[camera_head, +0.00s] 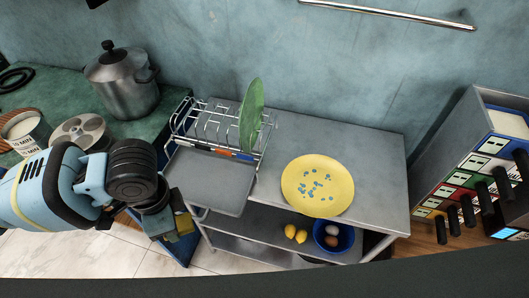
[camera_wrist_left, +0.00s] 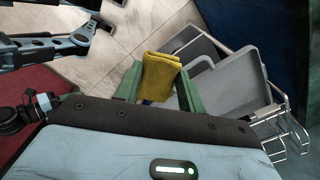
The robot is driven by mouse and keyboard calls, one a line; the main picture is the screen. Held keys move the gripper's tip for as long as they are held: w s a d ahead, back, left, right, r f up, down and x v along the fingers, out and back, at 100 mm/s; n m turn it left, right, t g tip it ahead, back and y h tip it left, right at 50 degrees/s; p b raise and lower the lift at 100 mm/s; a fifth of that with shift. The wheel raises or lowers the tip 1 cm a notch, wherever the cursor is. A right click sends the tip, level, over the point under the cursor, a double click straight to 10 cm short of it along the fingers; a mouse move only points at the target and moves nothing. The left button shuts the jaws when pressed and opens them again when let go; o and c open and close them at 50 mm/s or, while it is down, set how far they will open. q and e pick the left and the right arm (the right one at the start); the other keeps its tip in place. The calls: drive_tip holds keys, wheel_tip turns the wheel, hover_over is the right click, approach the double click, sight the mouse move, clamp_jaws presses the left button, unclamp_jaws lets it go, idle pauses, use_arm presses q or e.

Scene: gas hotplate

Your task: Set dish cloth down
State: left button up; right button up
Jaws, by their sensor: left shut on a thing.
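The dish cloth (camera_wrist_left: 160,74) is yellow and folded, held between the two green fingers of my left gripper (camera_wrist_left: 157,88) in the left wrist view. In the head view, my left gripper (camera_head: 171,226) is shut on the dish cloth (camera_head: 185,223), just off the left front edge of the steel cart (camera_head: 290,140). The cloth is in the air, with pale floor tiles behind it. Part of the cloth is hidden by the gripper. My right gripper is not seen in either view.
A wire dish rack (camera_head: 205,125) with a green plate (camera_head: 252,115) and a grey drip tray (camera_head: 210,180) stand on the cart's left. A yellow spotted plate (camera_head: 318,186) lies to the right.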

use_arm(q)
drive_tip(key=w+a+r+n, duration=0.3)
drive_tip(key=r+n, duration=0.3)
drive_tip(key=n, duration=0.8)
drive_tip(key=shift+w+a+r, duration=0.15)
drive_tip(key=shift+w+a, duration=0.25)
drive_tip(key=shift+a, duration=0.05)
